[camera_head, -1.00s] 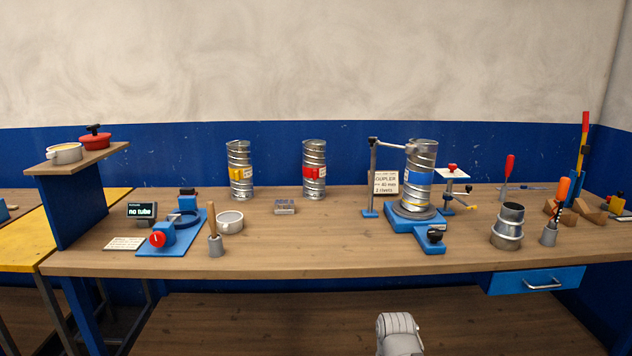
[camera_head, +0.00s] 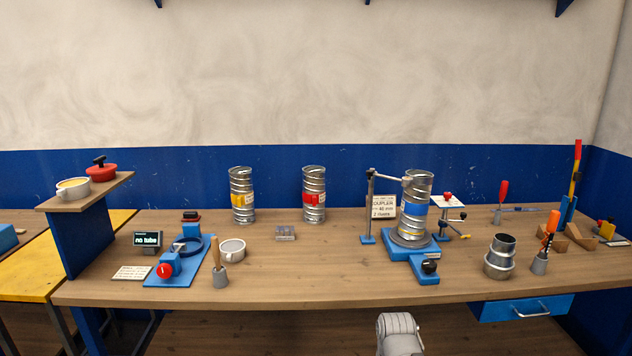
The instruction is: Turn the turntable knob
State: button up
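The turntable (camera_head: 402,253) is a blue base with a grey round plate, right of centre on the bench. Its black knob (camera_head: 429,266) sits on the front right part of the base. A spiral duct tube with a blue label (camera_head: 416,205) stands upright on the plate. A metal post with an arm (camera_head: 370,205) stands left of the tube and reaches to its top. A white and grey part of my arm (camera_head: 398,335) shows at the bottom edge, below the bench front. My gripper's fingers are not visible.
A coupler (camera_head: 499,256) and a pot with an orange-handled tool (camera_head: 542,257) stand right of the turntable. A blue drawer (camera_head: 522,309) hangs below.

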aim_at(429, 266)
jog(key=z, duration=2.15)
jog(key=i, duration=0.95)
jog(key=z, duration=0.05)
